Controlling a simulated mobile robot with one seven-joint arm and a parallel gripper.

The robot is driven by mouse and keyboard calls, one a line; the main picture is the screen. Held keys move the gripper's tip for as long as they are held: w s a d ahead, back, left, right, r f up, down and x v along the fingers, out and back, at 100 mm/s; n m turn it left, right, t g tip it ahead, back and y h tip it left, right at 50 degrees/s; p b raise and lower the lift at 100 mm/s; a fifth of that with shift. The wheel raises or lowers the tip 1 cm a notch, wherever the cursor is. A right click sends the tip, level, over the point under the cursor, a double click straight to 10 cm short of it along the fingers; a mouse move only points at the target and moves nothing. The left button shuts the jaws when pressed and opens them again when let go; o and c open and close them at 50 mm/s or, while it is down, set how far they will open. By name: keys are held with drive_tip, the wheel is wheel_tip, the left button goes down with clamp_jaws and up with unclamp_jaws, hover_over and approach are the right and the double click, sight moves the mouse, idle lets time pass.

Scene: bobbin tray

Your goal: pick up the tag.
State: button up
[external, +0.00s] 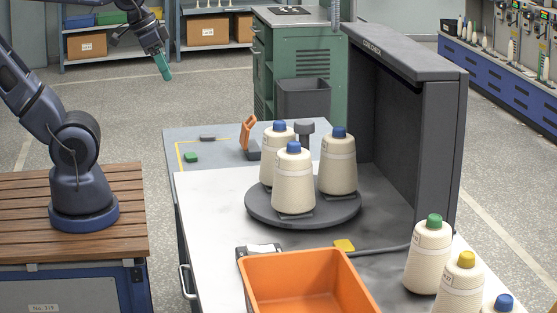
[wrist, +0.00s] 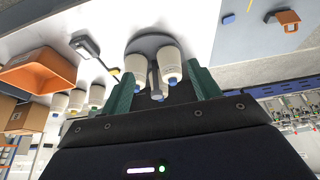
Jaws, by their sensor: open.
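No piece is clearly marked as the tag, and I cannot tell which small flat piece it is. A small yellow piece (external: 344,246) lies on the white tabletop in front of the turntable. My gripper (external: 163,68) is high at the upper left, above the floor and apart from the table. In the wrist view its two green fingers (wrist: 163,88) stand apart with nothing held; bobbins show behind the gap.
Several cream bobbins stand on the dark turntable (external: 259,208) and at the table's right. An orange bin (external: 305,255) is in front. A dark check booth (external: 438,150) walls the right. An orange-handled device (external: 248,133) stands at the mat. White tabletop (external: 215,200) is clear left of the turntable.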

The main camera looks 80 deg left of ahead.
drive_tip(key=w+a+f+m+g, duration=0.2)
drive_tip(key=w+a+f+m, duration=0.25)
drive_tip(key=w+a, duration=0.5)
drive_tip(key=w+a+f+m+g, duration=0.2)
drive_tip(key=w+a+f+m, duration=0.3)
drive_tip(key=w, duration=0.8)
drive_tip(key=w+a+f+m+h, duration=0.2)
drive_tip(key=w+a+f+m, duration=0.1)
drive_tip(key=a+f, duration=0.95)
drive_tip(key=w+a+f+m+h, duration=0.3)
drive_tip(key=a+f+m, duration=0.1)
drive_tip(key=a+f, duration=0.8)
drive_tip(key=shift+n+y, duration=0.25)
drive_tip(key=shift+y, duration=0.05)
drive_tip(key=x, duration=0.7)
drive_tip(key=shift+d+r, duration=0.1)
drive_tip(key=shift+d, duration=0.15)
drive_tip(key=shift+s+x, duration=0.2)
drive_tip(key=shift+x, duration=1.1)
drive_tip(key=shift+s+x, duration=0.15)
drive_tip(key=shift+x, duration=1.15)
drive_tip(key=shift+c, duration=0.2)
